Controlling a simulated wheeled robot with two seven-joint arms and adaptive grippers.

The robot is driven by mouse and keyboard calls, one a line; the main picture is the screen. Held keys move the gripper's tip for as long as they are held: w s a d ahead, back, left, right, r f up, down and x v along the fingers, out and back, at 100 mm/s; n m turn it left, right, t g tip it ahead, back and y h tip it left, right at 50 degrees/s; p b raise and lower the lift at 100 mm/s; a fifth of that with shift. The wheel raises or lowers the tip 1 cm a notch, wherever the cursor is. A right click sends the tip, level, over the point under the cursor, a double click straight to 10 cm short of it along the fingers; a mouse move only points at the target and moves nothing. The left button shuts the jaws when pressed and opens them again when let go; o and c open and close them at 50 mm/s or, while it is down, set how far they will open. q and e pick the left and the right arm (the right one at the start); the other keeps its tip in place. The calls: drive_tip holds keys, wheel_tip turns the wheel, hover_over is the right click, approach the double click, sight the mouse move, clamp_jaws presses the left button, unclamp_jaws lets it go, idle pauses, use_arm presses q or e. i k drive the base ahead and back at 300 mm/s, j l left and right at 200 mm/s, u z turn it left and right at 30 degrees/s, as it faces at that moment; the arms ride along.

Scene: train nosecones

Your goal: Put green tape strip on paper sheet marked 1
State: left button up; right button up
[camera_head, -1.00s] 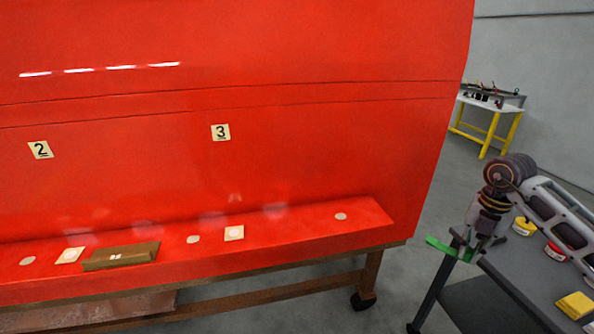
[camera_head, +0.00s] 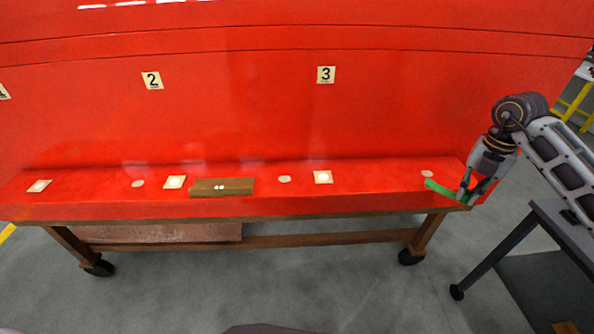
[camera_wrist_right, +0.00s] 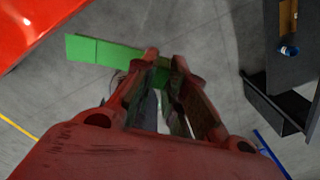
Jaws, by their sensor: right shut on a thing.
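My right gripper (camera_head: 469,194) is shut on the green tape strip (camera_head: 441,188), in front of the right end of the red nosecone's ledge. In the right wrist view the strip (camera_wrist_right: 95,50) sticks out to the left of the fingertips (camera_wrist_right: 165,58). The paper sheet marked 2 (camera_head: 152,80) and the sheet marked 3 (camera_head: 326,75) are on the red wall. Another sheet (camera_head: 4,91) is cut off at the left edge, and its number is not readable. My left gripper is not in view.
The red ledge (camera_head: 350,198) holds a brown block (camera_head: 222,187), pale squares (camera_head: 175,182) and round discs (camera_head: 284,179). It rests on a wheeled wooden frame (camera_head: 330,239). A dark table (camera_head: 560,222) stands at the right.

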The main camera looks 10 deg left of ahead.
sight(224, 184)
drive_tip(key=j+u, duration=0.2)
drive_tip(key=j, duration=0.3)
drive_tip(key=j+u, duration=0.25)
drive_tip(key=j, duration=0.25)
drive_tip(key=i+j+u, duration=0.2)
drive_tip(key=j, duration=0.3)
drive_tip(key=j+u, duration=0.2)
drive_tip(key=j, duration=0.3)
